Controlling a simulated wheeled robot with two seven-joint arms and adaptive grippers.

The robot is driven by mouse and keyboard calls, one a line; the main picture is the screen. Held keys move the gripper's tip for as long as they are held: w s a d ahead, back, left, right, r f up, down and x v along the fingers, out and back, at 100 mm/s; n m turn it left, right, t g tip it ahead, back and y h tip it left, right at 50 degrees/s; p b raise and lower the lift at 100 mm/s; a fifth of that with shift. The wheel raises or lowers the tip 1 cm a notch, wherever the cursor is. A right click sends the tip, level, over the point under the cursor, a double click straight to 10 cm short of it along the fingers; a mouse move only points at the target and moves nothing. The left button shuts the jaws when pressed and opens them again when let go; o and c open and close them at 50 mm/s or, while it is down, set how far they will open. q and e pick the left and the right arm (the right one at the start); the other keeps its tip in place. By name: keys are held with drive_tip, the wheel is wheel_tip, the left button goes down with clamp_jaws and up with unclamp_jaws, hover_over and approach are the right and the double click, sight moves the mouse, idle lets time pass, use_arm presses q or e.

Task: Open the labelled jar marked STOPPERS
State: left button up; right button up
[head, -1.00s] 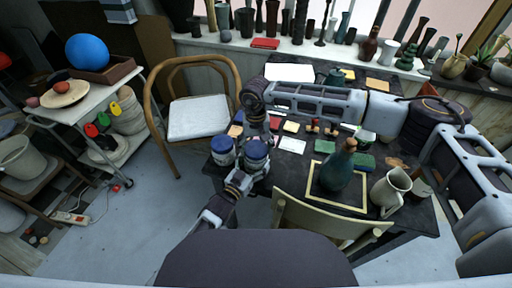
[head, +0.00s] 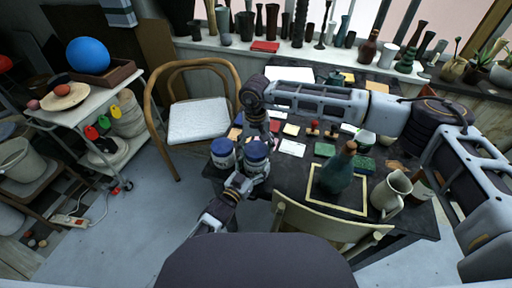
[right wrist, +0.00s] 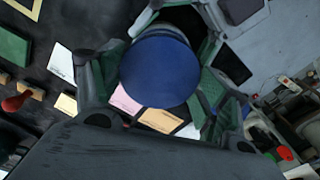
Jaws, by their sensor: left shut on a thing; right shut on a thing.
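Two pale jars with blue lids stand side by side at the table's near left corner in the head view: a left jar (head: 222,159) and a right jar (head: 253,167). No label on either can be read. My left gripper (head: 246,180) is shut on the right jar's body from the near side. My right gripper (head: 259,137) reaches in from above and is shut on that jar's blue lid (head: 255,151). The lid (right wrist: 160,72) also shows in the right wrist view, between the fingers. The lid hides most of the jar's body there, and any gap under it cannot be seen.
The dark table holds cards, stamps (head: 314,128), green blocks, a teal bottle (head: 338,172) and a white jug (head: 391,190). A cream chair (head: 325,226) stands at its near side, a wooden armchair (head: 198,120) at left. The floor at lower left is mostly clear.

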sight(256, 149)
drive_tip(key=shift+r, duration=1.85)
use_arm(q)
drive_tip(key=o, duration=2)
drive_tip(key=shift+s, duration=0.1)
drive_tip(key=shift+v, duration=5.9)
